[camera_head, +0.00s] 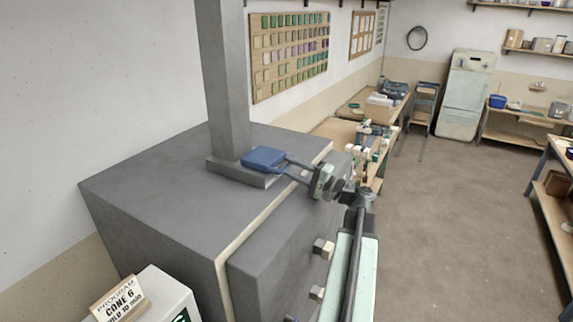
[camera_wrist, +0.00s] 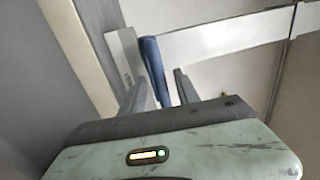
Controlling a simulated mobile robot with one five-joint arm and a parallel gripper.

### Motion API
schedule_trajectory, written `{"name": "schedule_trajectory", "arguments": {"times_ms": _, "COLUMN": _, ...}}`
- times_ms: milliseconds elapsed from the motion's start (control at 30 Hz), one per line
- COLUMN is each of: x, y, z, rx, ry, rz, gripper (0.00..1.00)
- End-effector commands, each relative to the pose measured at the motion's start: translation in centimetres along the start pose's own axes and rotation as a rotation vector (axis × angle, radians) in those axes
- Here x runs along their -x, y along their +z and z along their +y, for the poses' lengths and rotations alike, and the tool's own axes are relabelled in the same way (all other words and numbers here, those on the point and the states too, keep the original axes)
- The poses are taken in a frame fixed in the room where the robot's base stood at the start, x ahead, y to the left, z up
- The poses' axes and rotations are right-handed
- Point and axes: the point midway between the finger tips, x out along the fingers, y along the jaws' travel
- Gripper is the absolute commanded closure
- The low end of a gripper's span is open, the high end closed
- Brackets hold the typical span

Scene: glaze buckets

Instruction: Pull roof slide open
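The grey kiln (camera_head: 150,175) fills the left of the head view, with a square grey column rising from its roof. The slide's blue handle (camera_head: 263,157) sits at the foot of that column, on the side towards my gripper. My gripper (camera_head: 284,166) reaches over the roof from the right, its fingertips at the handle. In the wrist view the blue handle (camera_wrist: 152,65) reaches between the two fingers of my gripper (camera_wrist: 162,80). The left finger is close beside it; a narrow gap shows on the right. The fingers look apart, not clamped. The slide's plate is mostly hidden.
The column (camera_head: 222,75) stands just behind the handle. A "Cone 6" sign (camera_head: 120,300) is at the lower left. Open floor (camera_head: 450,220) lies to the right.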

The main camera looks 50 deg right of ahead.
Motion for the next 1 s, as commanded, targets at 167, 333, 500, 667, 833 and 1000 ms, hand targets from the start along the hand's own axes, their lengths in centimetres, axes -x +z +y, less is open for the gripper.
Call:
{"name": "schedule_trajectory", "arguments": {"times_ms": 167, "x": -1.56, "y": -0.01, "z": -0.03, "rx": 0.000, "ry": 0.000, "rz": 0.000, "gripper": 0.62}}
{"name": "schedule_trajectory", "arguments": {"times_ms": 333, "x": -1.64, "y": 0.00, "z": 0.02, "rx": 0.000, "ry": 0.000, "rz": 0.001, "gripper": 0.62}}
{"name": "schedule_trajectory", "arguments": {"times_ms": 500, "x": -1.61, "y": 0.00, "z": 0.01, "rx": 0.000, "ry": 0.000, "rz": 0.001, "gripper": 0.90}}
{"name": "schedule_trajectory", "arguments": {"times_ms": 667, "x": -1.60, "y": 0.00, "z": 0.01, "rx": 0.000, "ry": 0.000, "rz": 0.001, "gripper": 1.00}}
{"name": "schedule_trajectory", "arguments": {"times_ms": 833, "x": -1.59, "y": 0.00, "z": 0.01, "rx": 0.000, "ry": 0.000, "rz": 0.001, "gripper": 1.00}}
{"name": "schedule_trajectory", "arguments": {"times_ms": 1000, "x": -1.58, "y": 0.00, "z": 0.02, "rx": 0.000, "ry": 0.000, "rz": 0.001, "gripper": 1.00}}
